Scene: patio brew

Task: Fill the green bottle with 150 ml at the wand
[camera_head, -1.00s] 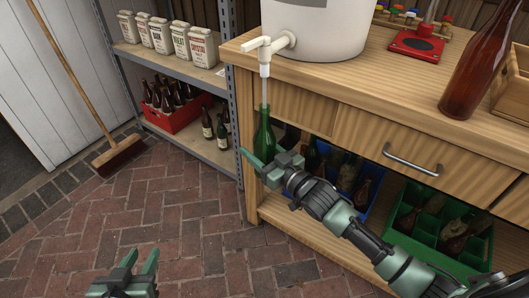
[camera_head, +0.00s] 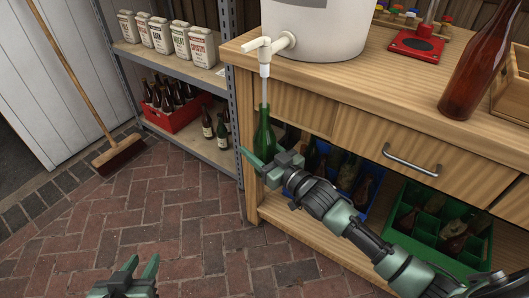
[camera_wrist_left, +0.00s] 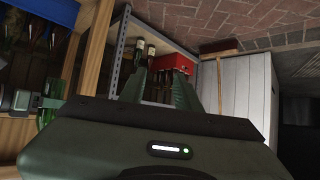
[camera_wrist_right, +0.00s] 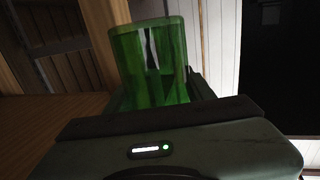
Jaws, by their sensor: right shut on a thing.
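The green bottle (camera_head: 264,132) is upright under the white tap (camera_head: 265,50) of the white bucket. The thin wand (camera_head: 265,90) hangs down from the tap, and its lower end runs into the bottle's neck. My right gripper (camera_head: 262,168) is shut on the bottle's lower body. The green glass fills the middle of the right wrist view (camera_wrist_right: 150,60). I cannot make out a liquid level in the bottle. My left gripper (camera_head: 141,272) is low at the bottom left, open and empty, with its two fingers apart; they also show in the left wrist view (camera_wrist_left: 180,92).
The white bucket (camera_head: 325,30) stands on the wooden bench (camera_head: 350,85). A brown bottle (camera_head: 478,80) and a red capper base (camera_head: 416,44) are on the bench. Crates of bottles sit on its lower shelf. A metal shelf (camera_head: 200,75) and a broom (camera_head: 118,155) are at left. Brick floor is clear.

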